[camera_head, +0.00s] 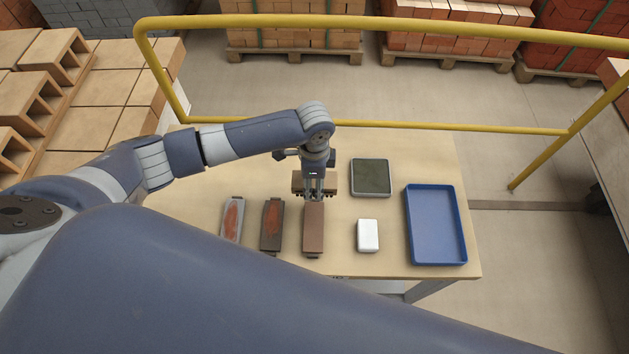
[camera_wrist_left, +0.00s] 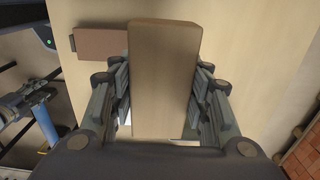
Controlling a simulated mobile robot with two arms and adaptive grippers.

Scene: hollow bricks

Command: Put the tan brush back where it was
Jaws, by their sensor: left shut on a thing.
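My left gripper (camera_head: 314,195) is shut on the tan brush (camera_wrist_left: 163,75), seen as a plain tan block between the fingers in the left wrist view. In the head view the tan brush (camera_head: 299,181) lies crosswise behind the fingers, partly hidden by them. It looks held above the table; the height is hard to tell. A brown brush (camera_head: 313,232) lies lengthwise just in front of the gripper and also shows in the left wrist view (camera_wrist_left: 102,44). To its left lie a dark brush (camera_head: 272,224) and a grey one (camera_head: 232,218), both with reddish patches. My right gripper is out of view.
On the wooden table (camera_head: 400,150) are a grey tray with a dark green pad (camera_head: 371,177), a white block (camera_head: 367,235) and an empty blue tray (camera_head: 436,224) at the right. A yellow rail (camera_head: 450,126) runs behind the table. Brick stacks stand beyond and at the left.

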